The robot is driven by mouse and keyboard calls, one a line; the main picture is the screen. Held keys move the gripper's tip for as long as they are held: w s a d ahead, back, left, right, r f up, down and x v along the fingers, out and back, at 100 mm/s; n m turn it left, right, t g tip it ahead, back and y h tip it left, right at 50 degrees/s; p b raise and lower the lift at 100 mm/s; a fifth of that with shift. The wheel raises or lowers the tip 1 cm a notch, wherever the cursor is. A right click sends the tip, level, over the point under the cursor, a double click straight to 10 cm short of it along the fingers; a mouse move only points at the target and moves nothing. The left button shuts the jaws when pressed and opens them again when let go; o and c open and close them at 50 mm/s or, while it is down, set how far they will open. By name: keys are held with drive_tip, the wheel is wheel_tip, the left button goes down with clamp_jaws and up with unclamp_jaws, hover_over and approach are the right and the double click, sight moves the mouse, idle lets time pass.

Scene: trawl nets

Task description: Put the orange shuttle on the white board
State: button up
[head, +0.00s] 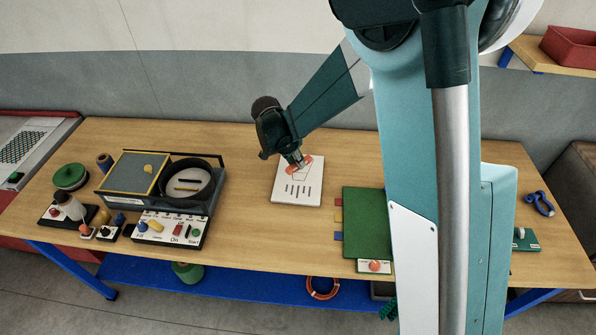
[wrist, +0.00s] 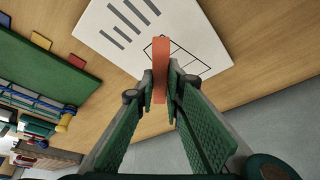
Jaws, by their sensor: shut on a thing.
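The orange shuttle (wrist: 161,62) is held between the fingertips of my gripper (wrist: 164,88), which is shut on it. In the wrist view it stands over the outlined part of the white board (wrist: 192,24). In the head view the shuttle (head: 292,158) shows as an orange shape under my gripper (head: 298,160), at the far part of the white board (head: 297,193). The board lies flat on the table and has dark printed bars and an outlined shape. I cannot tell whether the shuttle touches the board.
A green mat (head: 364,222) with coloured tabs lies to the right of the board. A machine with a round black bowl (head: 191,181) and a control panel (head: 170,229) stand to the left. Blue-handled pliers (head: 539,203) lie at the far right. Bare wooden table surrounds the board.

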sight(298, 177)
drive_tip(key=shift+f, duration=0.55)
drive_tip(key=shift+f, duration=1.85)
drive_tip(key=shift+f, duration=0.15)
drive_tip(key=o, duration=0.8)
drive_tip(key=shift+c, duration=0.2)
drive_tip(key=shift+v, duration=6.15)
